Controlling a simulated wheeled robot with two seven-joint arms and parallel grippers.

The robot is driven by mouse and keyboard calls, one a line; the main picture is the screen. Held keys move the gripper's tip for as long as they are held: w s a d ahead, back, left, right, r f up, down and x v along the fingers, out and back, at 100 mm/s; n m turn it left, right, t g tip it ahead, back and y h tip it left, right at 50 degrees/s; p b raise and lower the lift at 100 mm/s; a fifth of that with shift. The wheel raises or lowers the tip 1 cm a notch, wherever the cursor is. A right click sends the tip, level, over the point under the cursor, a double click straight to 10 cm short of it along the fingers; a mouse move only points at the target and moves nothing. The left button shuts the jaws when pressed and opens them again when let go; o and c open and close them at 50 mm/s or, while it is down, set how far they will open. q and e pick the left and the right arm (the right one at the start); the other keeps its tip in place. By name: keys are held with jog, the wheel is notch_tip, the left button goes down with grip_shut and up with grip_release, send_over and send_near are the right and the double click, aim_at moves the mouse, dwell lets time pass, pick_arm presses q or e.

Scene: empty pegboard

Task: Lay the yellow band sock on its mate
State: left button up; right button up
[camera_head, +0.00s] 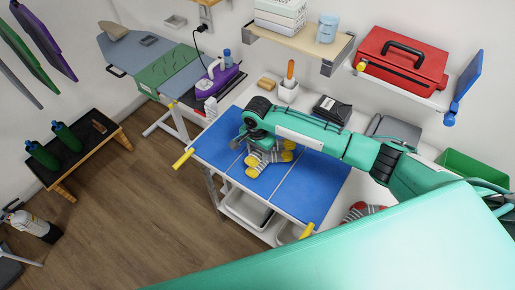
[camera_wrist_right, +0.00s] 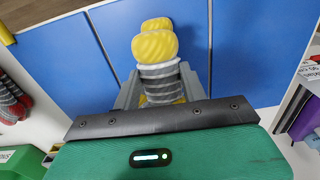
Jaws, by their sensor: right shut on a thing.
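A grey striped sock with yellow ends (camera_wrist_right: 160,72) is between the fingers of my right gripper (camera_wrist_right: 160,92). In the head view, my right gripper (camera_head: 257,150) is low over the blue mat (camera_head: 315,180). A second sock's yellow end (camera_wrist_right: 157,24) shows just beyond the held one in the wrist view. In the head view, yellow ends (camera_head: 287,155) and grey stripes show on both sides of the fingers, so the socks overlap in the picture. Whether they touch is unclear, and much of the lower sock is hidden. My left gripper is not in view.
Red-and-grey striped socks (camera_head: 362,210) lie right of the mat. An orange-handled item in a white holder (camera_head: 289,88) and a black box (camera_head: 331,109) stand behind it. A purple iron (camera_head: 217,77) is at the back left. The mat's front right is clear.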

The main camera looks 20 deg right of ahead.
notch_tip(320, 180, down, 3)
jog(key=shift+f+b, duration=0.5)
jog(key=shift+f, duration=0.6)
jog(key=o, duration=1.5)
jog(key=shift+c, duration=0.2)
jog(key=shift+r, duration=0.15)
jog(key=shift+w+r, duration=0.1)
jog(key=shift+r, duration=0.2)
notch_tip(320, 180, up, 12)
jog(key=b, duration=0.4)
jog(key=shift+r, duration=0.5)
